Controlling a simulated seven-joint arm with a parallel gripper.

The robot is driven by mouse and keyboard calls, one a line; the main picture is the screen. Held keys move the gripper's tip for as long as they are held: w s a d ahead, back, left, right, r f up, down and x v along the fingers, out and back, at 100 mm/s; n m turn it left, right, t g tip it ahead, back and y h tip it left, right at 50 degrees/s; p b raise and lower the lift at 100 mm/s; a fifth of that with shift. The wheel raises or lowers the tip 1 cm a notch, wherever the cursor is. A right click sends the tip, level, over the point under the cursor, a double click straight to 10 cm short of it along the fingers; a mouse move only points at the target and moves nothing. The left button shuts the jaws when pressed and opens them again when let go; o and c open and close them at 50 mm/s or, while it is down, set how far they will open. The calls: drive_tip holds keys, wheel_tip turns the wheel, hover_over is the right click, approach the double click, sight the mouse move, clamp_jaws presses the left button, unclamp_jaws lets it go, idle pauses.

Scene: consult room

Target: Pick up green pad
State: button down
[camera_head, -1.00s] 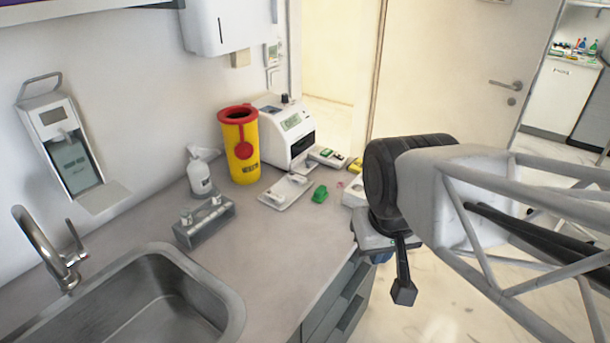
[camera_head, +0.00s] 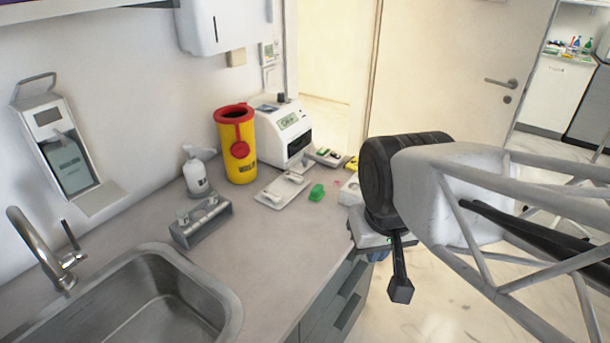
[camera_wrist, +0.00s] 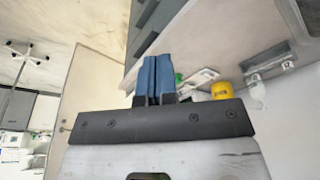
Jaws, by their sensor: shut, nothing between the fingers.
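The green pad (camera_head: 316,193) lies on the grey counter near its front edge, right of a white tray. A small green patch (camera_wrist: 178,78) beside my fingertips in the wrist view is probably the same pad, mostly hidden. My gripper's blue fingers (camera_wrist: 152,78) are shut together and empty. In the head view my gripper is mostly hidden behind my dark wrist, right of the pad and by the counter edge, apart from the pad.
A white tray (camera_head: 282,190), a yellow sharps bin (camera_head: 238,155) with red lid, a white device (camera_head: 285,130) and a pump bottle (camera_head: 196,172) stand behind. A grey holder (camera_head: 202,222) and a sink (camera_head: 150,300) are left. Bare counter lies in front of the tray.

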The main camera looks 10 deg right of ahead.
idle(0.3)
drive_tip(key=shift+c, duration=1.6)
unclamp_jaws()
drive_tip(key=shift+w, duration=0.1)
drive_tip(key=m+g, duration=0.3)
drive_tip(key=m, duration=2.3)
hover_over(320, 188)
wheel_tip(320, 188, down, 11)
drive_tip(key=shift+f, duration=0.2)
